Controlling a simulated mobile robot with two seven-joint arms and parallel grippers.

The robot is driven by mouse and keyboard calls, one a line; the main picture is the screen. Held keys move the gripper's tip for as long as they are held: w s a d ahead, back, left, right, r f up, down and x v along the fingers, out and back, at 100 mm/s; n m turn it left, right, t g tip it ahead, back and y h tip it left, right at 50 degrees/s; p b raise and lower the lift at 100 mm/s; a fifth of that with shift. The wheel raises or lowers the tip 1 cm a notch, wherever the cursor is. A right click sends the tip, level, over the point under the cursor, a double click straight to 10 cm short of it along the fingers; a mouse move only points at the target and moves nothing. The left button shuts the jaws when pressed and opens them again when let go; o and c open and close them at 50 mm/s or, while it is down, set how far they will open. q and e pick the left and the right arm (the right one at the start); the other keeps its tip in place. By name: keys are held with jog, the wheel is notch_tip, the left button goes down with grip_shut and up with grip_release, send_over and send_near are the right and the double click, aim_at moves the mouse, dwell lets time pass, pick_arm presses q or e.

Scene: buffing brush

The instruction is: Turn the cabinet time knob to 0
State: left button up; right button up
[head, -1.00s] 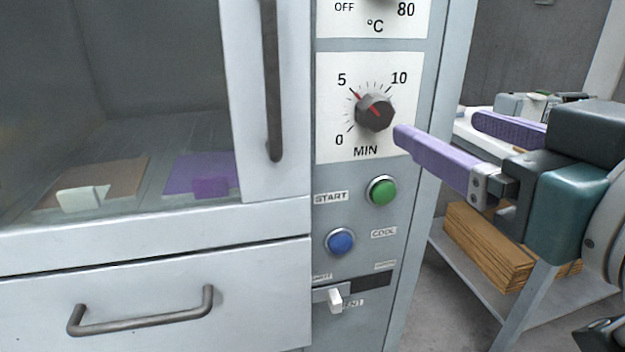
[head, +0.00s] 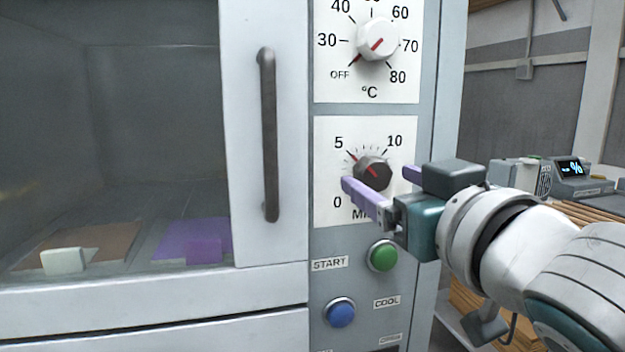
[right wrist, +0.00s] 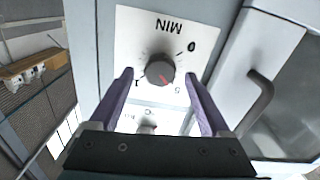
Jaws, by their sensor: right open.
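The time knob (head: 374,174) is a dark grey dial on the white MIN panel of the cabinet. Its red pointer aims up and left, close to the 5 mark; the 0 is at the lower left of the dial. My right gripper (head: 377,177) is open, with one purple finger on each side of the knob. In the right wrist view the knob (right wrist: 160,70) appears upside down between the fingertips, with gaps on both sides. Whether the tips reach around it in depth is hard to tell. My left gripper is not in view.
Above is the white temperature knob (head: 378,41), pointing to OFF. Below are the green START button (head: 383,256) and the blue COOL button (head: 340,312). The cabinet door handle (head: 268,135) stands out to the left of the dial.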

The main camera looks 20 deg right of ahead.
jog(key=shift+w, duration=0.2)
grip_shut()
dwell(0.6)
